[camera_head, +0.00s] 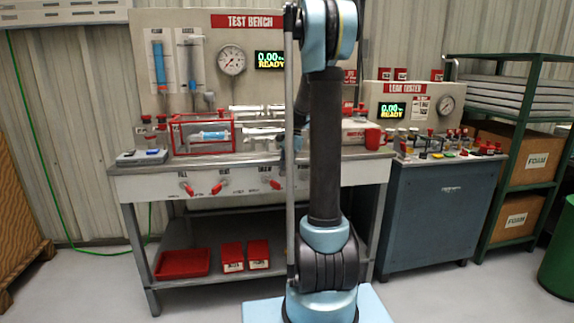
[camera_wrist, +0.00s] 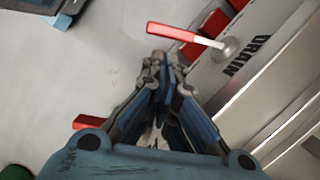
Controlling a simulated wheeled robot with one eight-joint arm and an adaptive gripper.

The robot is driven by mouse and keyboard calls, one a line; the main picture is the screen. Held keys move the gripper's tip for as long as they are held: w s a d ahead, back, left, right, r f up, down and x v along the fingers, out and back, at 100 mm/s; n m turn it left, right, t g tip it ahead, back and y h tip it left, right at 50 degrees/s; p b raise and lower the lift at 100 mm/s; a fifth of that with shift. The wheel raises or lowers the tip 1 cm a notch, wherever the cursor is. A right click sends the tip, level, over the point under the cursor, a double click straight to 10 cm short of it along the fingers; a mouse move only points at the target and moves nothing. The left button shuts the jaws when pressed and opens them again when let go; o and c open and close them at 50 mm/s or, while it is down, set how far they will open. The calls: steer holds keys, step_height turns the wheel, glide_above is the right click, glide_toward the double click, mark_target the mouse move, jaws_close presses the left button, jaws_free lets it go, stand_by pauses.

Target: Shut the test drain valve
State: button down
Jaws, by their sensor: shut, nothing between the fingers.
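The drain valve in the wrist view has a red lever (camera_wrist: 185,35) with a pale end, running out from a round metal hub on a panel marked DRAIN. In the head view I take the red handle (camera_head: 275,184) on the bench front, just left of my arm, to be the same valve. My gripper (camera_wrist: 160,62) is shut and empty in the wrist view. Its fingertips are just below the lever in the picture; I cannot tell whether they touch it. In the head view my arm hides part of this area.
Other red valve handles (camera_head: 187,189) line the bench front to the left. Red bins (camera_head: 258,254) sit on the lower shelf. A blue-grey leak tester cabinet (camera_head: 440,220) stands at the right. The floor in front of the bench is clear at left.

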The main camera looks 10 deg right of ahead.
mark_target(272, 184)
steer(key=shift+x, duration=1.85)
steer(key=shift+s+a, duration=0.1)
steer(key=shift+s+m, duration=0.15)
steer(key=shift+m, duration=0.25)
